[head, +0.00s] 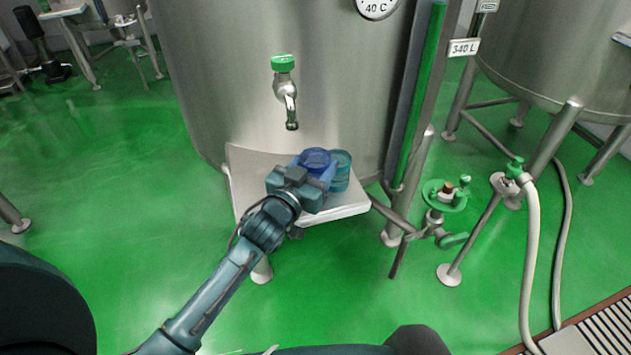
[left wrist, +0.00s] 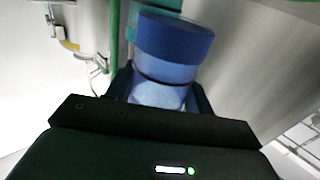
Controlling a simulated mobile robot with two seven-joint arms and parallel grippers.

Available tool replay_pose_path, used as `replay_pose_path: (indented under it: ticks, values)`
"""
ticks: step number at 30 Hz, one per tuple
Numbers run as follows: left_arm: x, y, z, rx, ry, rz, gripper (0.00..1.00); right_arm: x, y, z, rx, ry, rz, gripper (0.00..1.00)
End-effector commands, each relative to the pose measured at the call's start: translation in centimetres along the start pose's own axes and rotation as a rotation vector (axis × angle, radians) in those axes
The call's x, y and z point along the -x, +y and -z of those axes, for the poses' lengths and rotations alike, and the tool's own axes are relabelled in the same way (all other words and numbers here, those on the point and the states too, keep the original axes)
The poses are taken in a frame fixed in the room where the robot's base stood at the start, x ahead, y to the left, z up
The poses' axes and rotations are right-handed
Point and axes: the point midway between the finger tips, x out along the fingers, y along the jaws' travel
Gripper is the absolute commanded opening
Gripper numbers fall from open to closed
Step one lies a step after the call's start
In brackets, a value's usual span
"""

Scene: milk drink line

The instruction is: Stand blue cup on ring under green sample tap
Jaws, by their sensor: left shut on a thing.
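The blue cup (head: 316,157) is between the fingers of my left gripper (head: 304,178), over the white shelf on the tank's front. In the left wrist view the cup (left wrist: 175,42) shows a dark blue upper band and a lighter blue body. The gripper (left wrist: 163,92) is shut on it. The sample tap (head: 286,95) has a green cap and a metal spout; it hangs above and a little left of the cup. I cannot make out the ring; the arm and cup cover part of the shelf. I cannot tell if the cup touches the shelf. My right gripper is out of view.
A teal cup (head: 342,172) stands on the shelf (head: 250,168) close to the blue cup's right side. The steel tank (head: 220,80) rises right behind. A green valve (head: 446,195) and pipes are to the right. The shelf's left part is bare.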

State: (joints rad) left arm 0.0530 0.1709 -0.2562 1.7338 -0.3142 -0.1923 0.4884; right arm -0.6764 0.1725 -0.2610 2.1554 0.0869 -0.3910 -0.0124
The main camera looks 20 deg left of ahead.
Motion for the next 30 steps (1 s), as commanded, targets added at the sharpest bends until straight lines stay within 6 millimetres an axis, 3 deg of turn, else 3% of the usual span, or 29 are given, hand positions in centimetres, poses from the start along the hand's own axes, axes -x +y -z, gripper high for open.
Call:
replay_pose_path:
  ticks: [9, 22, 23, 30]
  values:
    - [0.0, 0.0, -3.9, 0.001, -0.001, 0.001, 0.27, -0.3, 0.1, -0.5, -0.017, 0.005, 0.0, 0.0]
    - [0.0, 0.0, -4.5, 0.0, 0.001, 0.0, 0.27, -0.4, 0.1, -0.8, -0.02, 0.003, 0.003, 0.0]
    - [0.0, 0.0, -4.5, 0.0, 0.001, 0.0, 0.53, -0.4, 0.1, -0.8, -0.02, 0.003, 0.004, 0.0]
    - [0.0, 0.0, -4.4, 0.0, 0.001, -0.001, 0.73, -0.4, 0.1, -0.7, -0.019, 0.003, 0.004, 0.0]
